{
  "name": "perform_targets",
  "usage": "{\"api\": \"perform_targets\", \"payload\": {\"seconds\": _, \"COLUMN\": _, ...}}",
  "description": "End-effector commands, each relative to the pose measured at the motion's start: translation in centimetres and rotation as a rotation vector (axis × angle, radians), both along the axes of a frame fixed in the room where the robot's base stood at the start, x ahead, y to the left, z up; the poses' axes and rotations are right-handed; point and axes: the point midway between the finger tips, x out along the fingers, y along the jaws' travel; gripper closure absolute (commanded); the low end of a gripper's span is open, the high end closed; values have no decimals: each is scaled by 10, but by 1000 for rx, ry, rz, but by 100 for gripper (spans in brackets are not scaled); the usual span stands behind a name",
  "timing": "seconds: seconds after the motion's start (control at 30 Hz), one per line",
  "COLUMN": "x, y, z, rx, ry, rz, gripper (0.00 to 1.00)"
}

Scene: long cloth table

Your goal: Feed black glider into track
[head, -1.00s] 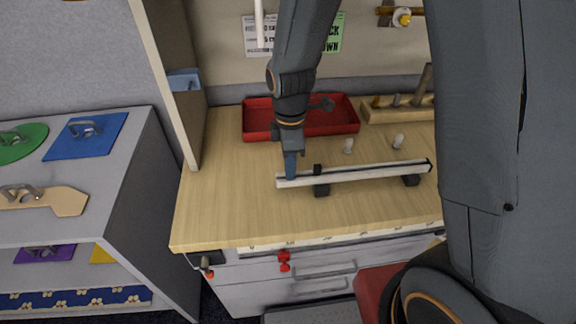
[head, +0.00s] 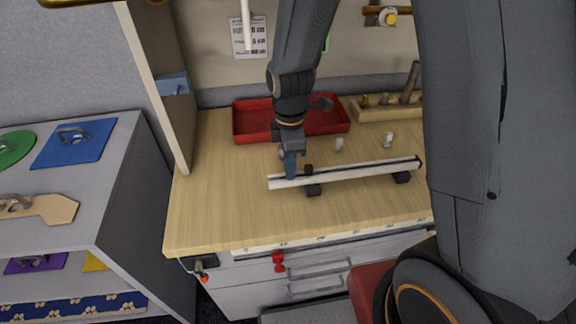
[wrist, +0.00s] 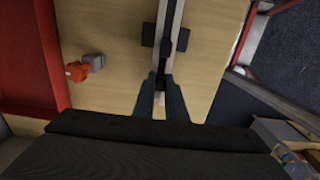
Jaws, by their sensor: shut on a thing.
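The track (head: 360,170) is a long pale rail with a dark channel, lying on black feet on the wooden bench; it also shows in the wrist view (wrist: 178,20). My gripper (head: 290,176) is at the left end of the track. In the wrist view my gripper (wrist: 161,92) has its two fingers shut on a small dark piece, the black glider (wrist: 161,79), in line with the track. The glider is mostly hidden by the fingers; how far it sits in the channel cannot be told. A black block (head: 308,170) stands on the track just right of my gripper.
A red tray (head: 245,138) lies behind the track. Small grey pegs (head: 388,139) stand between, and a wooden rack (head: 375,112) is at the back right. A tall panel (head: 155,90) rises at the bench's left. The bench front is clear.

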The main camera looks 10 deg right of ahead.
Motion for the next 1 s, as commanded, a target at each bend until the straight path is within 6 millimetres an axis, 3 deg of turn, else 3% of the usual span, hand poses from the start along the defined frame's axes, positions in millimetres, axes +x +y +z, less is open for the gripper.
{"api": "perform_targets", "payload": {"seconds": 0.47, "x": 0, "y": -11, "z": 0, "rx": 0, "ry": 0, "rz": 0, "gripper": 100}}
{"api": "perform_targets", "payload": {"seconds": 0.5, "x": 0, "y": -10, "z": 0, "rx": 0, "ry": 0, "rz": 0, "gripper": 82}}
{"api": "perform_targets", "payload": {"seconds": 0.6, "x": 0, "y": -10, "z": 0, "rx": 0, "ry": 0, "rz": 0, "gripper": 67}}
{"api": "perform_targets", "payload": {"seconds": 1.0, "x": 0, "y": -10, "z": 6, "rx": 0, "ry": -1, "rz": 0, "gripper": 67}}
